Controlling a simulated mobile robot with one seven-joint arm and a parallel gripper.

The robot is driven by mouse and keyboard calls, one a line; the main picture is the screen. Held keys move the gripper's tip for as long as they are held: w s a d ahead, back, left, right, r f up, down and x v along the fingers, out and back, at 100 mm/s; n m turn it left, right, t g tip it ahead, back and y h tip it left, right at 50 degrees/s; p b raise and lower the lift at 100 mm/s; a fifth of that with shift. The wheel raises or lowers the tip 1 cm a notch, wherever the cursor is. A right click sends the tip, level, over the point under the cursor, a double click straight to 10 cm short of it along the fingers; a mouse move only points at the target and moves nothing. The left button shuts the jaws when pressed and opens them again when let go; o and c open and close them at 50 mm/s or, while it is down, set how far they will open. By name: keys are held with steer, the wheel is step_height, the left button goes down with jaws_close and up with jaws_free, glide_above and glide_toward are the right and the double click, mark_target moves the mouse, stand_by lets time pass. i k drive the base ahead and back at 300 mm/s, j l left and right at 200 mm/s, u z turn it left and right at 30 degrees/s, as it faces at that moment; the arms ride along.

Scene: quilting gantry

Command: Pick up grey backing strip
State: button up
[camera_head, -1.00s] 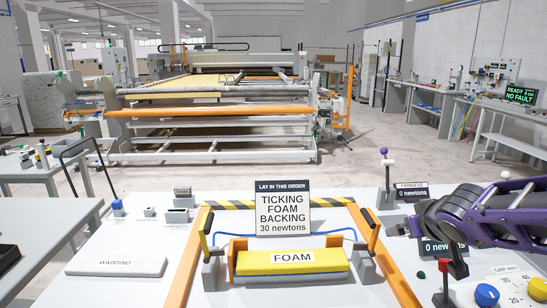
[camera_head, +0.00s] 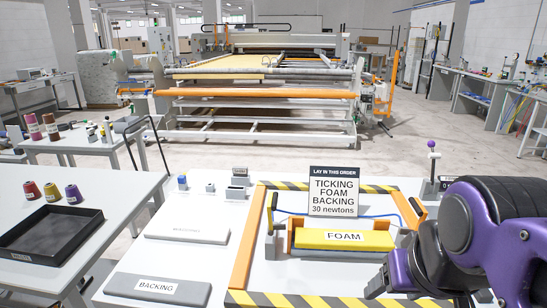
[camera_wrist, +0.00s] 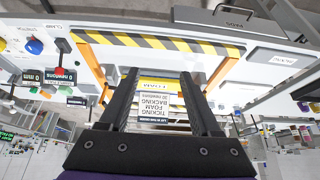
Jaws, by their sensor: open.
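The grey backing strip (camera_head: 158,290), labelled BACKING, lies flat on the white table at the lower left of the head view. It also shows at the upper right of the wrist view (camera_wrist: 281,57). My gripper (camera_wrist: 160,73) is open and empty, with its two dark fingers apart in the wrist view. The strip lies off to the right of the fingers there, not between them.
A striped frame (camera_head: 241,262) holds the yellow foam piece (camera_head: 343,239) on a grey base. The order sign (camera_head: 334,191) stands behind it. White wadding (camera_head: 187,235) lies beyond the strip. A black tray (camera_head: 50,236) and thread spools (camera_head: 52,192) are at left.

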mark_target(195, 293)
steer(key=u, duration=1.6)
steer(key=i+j+z, duration=0.15)
steer(key=i+j, duration=0.15)
steer(key=i+j+z, duration=0.1)
steer(key=i+j, duration=0.2)
steer(key=j, duration=0.2)
